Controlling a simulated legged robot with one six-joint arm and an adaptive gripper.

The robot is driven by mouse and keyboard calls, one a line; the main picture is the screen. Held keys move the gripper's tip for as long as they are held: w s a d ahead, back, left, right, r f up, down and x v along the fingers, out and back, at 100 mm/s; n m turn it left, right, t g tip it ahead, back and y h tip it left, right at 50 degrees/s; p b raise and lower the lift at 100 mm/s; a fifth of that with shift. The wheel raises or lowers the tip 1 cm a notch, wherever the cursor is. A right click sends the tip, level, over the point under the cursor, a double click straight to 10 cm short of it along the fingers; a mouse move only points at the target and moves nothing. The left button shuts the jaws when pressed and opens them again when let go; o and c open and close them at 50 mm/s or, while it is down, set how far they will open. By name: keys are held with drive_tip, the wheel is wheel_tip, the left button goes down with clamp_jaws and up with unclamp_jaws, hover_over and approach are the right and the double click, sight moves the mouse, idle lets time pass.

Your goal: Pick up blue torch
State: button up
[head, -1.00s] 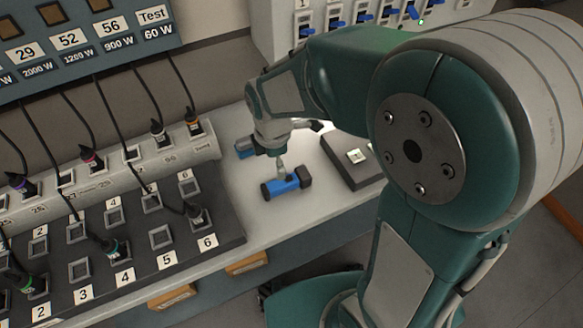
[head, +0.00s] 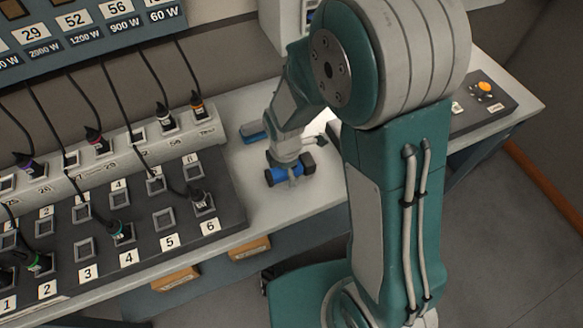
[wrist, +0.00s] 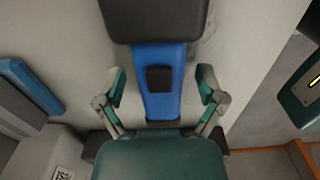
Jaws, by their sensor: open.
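The blue torch (head: 286,172) lies on the white counter, with a blue body and black ends. In the wrist view the torch (wrist: 158,100) runs up the middle of the picture, with a black square patch on its body. My gripper (wrist: 160,90) is open, with one finger on each side of the torch's blue body and a gap visible on both sides. In the head view my gripper (head: 291,174) is directly over the torch and partly hides it. How high the fingers are above the counter is hard to tell.
A second blue and dark object (head: 255,131) lies behind the torch; it also shows at left in the wrist view (wrist: 32,85). A socket panel with plugs and cables (head: 125,235) stands to the left. A control box with an orange knob (head: 480,105) is at right.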

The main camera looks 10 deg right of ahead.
drive_tip(key=shift+a, duration=0.1)
clamp_jaws()
drive_tip(key=shift+r, duration=0.5)
wheel_tip(320, 180, up, 2)
drive_tip(key=shift+r, duration=0.2)
drive_tip(key=s+r, duration=1.4)
drive_tip(key=r, duration=0.1)
drive_tip(key=shift+d+r, duration=0.35)
drive_tip(key=shift+d, duration=0.1)
